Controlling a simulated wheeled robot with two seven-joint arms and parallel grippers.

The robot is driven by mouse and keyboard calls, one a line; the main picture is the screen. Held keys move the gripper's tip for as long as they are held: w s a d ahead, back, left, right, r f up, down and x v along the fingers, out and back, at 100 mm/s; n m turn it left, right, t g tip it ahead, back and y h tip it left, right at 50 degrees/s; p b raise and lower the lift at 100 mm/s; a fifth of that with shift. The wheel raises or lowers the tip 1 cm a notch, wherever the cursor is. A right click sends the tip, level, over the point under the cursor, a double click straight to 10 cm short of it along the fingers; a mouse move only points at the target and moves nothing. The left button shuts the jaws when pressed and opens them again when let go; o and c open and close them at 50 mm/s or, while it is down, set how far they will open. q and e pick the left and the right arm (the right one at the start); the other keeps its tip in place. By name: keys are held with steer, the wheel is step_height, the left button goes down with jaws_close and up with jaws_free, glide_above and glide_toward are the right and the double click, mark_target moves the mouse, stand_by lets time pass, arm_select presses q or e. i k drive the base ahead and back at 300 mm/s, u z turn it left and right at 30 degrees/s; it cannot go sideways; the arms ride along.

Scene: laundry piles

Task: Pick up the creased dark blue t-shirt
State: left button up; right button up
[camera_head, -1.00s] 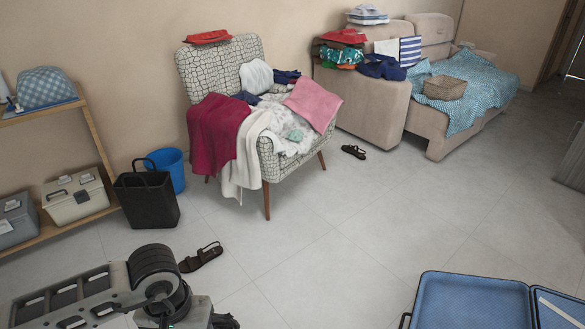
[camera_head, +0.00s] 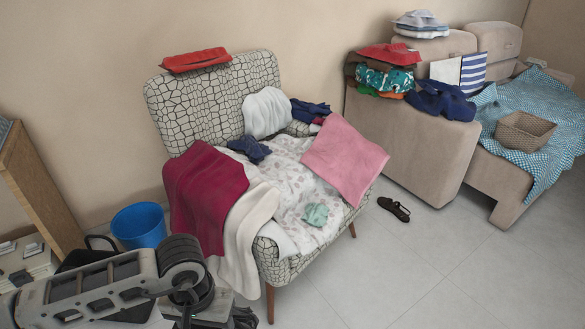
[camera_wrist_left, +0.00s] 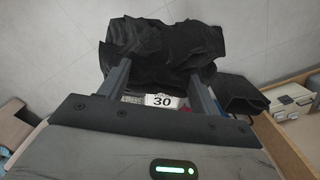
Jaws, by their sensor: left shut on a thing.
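Several dark blue crumpled garments are in the head view. One lies on the near sofa arm (camera_head: 440,100), one at the armchair's back right (camera_head: 308,111), and a small one on the seat's left side (camera_head: 250,148). I cannot tell which is the creased t-shirt. My left arm is at the lower left, short of the armchair; its fingertips are not clear there. In the left wrist view my left gripper (camera_wrist_left: 162,82) is shut on a black crumpled cloth (camera_wrist_left: 165,42), which hangs beyond the fingers. My right gripper is not in view.
The armchair (camera_head: 275,258) also bears crimson, cream, white and pink cloths. A blue bucket (camera_head: 138,225) stands to its left, beside a wooden shelf (camera_head: 40,190). A basket (camera_head: 523,132) is on the sofa. A sandal (camera_head: 394,209) lies on otherwise clear floor at right.

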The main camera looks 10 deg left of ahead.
mark_target(250, 145)
steer(key=z, duration=0.15)
steer(key=i, duration=0.4)
steer(key=z, duration=0.55)
steer(key=i, duration=1.95)
steer(key=u, duration=1)
